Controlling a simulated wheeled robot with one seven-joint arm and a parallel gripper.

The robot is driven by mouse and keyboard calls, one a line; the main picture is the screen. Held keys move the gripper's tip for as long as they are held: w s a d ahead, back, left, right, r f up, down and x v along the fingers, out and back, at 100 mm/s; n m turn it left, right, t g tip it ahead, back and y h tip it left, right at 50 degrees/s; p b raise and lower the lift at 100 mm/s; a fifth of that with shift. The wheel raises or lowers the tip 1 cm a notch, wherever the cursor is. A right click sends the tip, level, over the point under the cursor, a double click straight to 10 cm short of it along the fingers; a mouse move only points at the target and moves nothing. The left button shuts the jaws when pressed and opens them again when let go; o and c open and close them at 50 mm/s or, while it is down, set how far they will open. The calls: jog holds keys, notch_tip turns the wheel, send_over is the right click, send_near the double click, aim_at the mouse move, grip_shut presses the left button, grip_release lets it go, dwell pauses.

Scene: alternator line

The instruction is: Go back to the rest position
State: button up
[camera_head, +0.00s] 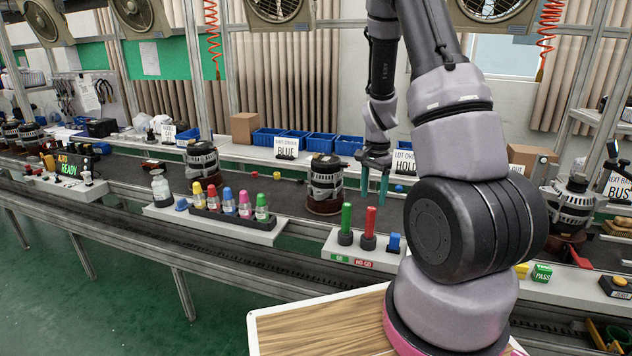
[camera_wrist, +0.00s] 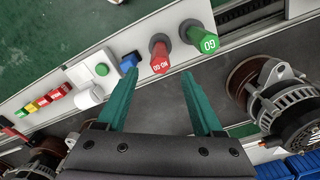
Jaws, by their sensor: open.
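My gripper (camera_head: 374,178) is above the conveyor belt in the head view, pointing down, to the right of an alternator (camera_head: 325,183). In the wrist view its two teal fingers (camera_wrist: 160,100) are spread apart with nothing between them. A green GO gauge (camera_head: 346,222) and a red NO-GO gauge (camera_head: 369,228) stand upright on the white front ledge. In the wrist view the green gauge (camera_wrist: 202,38) and red gauge (camera_wrist: 160,56) lie beyond the fingertips, apart from them. My arm hides part of the line at the right in the head view.
Blue bins (camera_head: 320,143) and sign cards stand behind the belt. A rack of coloured bottles (camera_head: 230,208) is on the ledge at the left. Another alternator (camera_head: 575,203) stands at the right. A wooden-topped surface (camera_head: 315,330) is in front of me.

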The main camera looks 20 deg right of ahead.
jog(key=s+a+r+n+t, duration=0.1)
jog(key=s+a+r, duration=0.15)
jog(key=r, duration=0.45)
jog(key=s+a+r+n+t+y, duration=0.1)
jog(key=a+r+n+t, duration=0.15)
jog(key=r, duration=0.45)
jog(key=s+a+r+n, duration=0.1)
jog(key=s+a+r, duration=0.15)
jog(key=r, duration=0.55)
jog(key=s+a+r+n+t+y, duration=0.1)
jog(key=s+a+r+n+t, duration=0.2)
jog(key=s+a+r, duration=0.3)
jog(key=s+r+n, duration=0.1)
jog(key=s+r, duration=0.4)
jog(key=s, duration=0.2)
jog(key=shift+s+t, duration=0.35)
